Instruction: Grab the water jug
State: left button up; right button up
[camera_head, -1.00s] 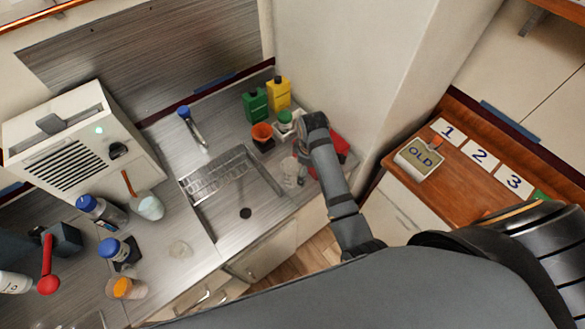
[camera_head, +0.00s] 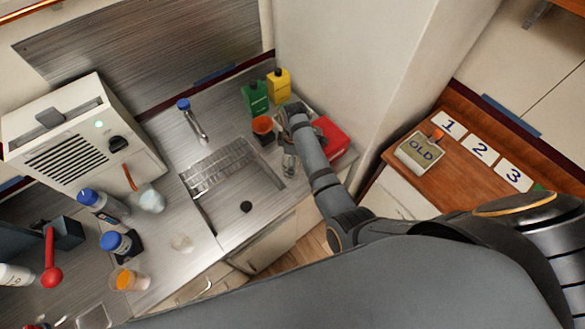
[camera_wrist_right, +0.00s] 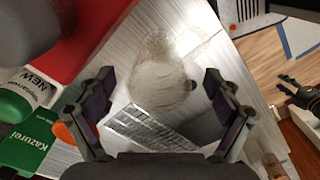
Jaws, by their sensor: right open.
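A clear, see-through vessel, which looks like the water jug (camera_head: 290,163), stands on the counter at the right edge of the sink in the head view. In the right wrist view a clear, hazy round shape (camera_wrist_right: 160,85), seemingly the same jug, shows between and beyond my right fingers. My right gripper (camera_wrist_right: 158,80) is open, with its fingers apart on either side of that shape; I cannot tell whether they touch it. A dark claw-like part, possibly my left gripper (camera_wrist_right: 298,92), shows at the right of the wrist view.
The sink (camera_head: 240,195) lies to the left. Bottles and a red-handled device (camera_head: 52,262) crowd the left counter.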

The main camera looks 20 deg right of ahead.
notch_tip(320, 180, down, 4)
jog(key=shift+w+a+f, duration=0.1)
jog(key=shift+w+f, duration=0.05)
jog(key=shift+f, duration=0.05)
jog(key=c, duration=1.2)
jog(key=shift+c, duration=0.2)
